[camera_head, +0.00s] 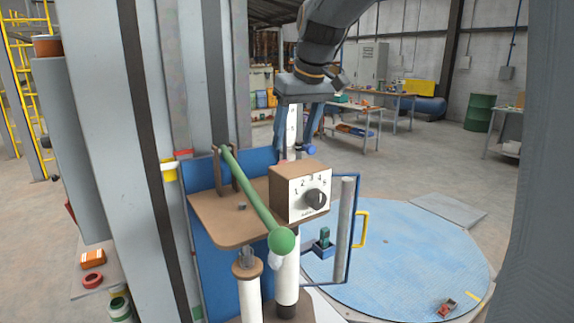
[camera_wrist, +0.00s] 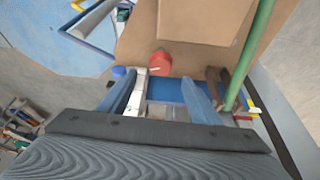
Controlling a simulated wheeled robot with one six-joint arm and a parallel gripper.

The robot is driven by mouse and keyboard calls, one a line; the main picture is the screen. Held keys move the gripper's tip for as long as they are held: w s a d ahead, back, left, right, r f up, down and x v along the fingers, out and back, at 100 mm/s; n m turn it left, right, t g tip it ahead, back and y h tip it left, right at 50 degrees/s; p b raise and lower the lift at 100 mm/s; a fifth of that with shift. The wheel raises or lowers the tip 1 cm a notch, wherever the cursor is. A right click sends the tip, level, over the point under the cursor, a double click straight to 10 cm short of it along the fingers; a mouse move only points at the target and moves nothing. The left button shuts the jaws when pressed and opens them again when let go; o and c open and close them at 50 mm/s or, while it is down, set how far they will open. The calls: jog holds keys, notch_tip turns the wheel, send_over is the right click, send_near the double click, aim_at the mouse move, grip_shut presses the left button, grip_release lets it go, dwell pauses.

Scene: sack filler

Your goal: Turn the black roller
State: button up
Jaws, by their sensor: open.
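A black round knob (camera_head: 316,199) sits on the front of a brown and white box (camera_head: 290,183) with a dial numbered from 1. It is the only clear black turning part I see; I cannot tell whether it is the roller. The box stands on a brown plate (camera_head: 225,215). My gripper (camera_head: 294,148) is behind and above the box, pointing down, with its blue fingers apart. In the wrist view my gripper (camera_wrist: 158,77) is open, and a red round knob (camera_wrist: 160,60) shows just beyond its fingertips. The black knob is hidden in the wrist view.
A green lever (camera_head: 258,198) with a ball end slants across the plate, left of the box. A grey upright cylinder (camera_head: 344,227) and a yellow handle (camera_head: 359,229) stand right of it. A wide grey column (camera_head: 100,130) rises at left. The blue round floor (camera_head: 420,250) is mostly clear.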

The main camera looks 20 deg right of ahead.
jog(key=p+x, duration=0.2)
jog(key=x, duration=0.5)
jog(key=shift+w+f, duration=0.1)
jog(key=shift+f, duration=0.15)
jog(key=c, duration=1)
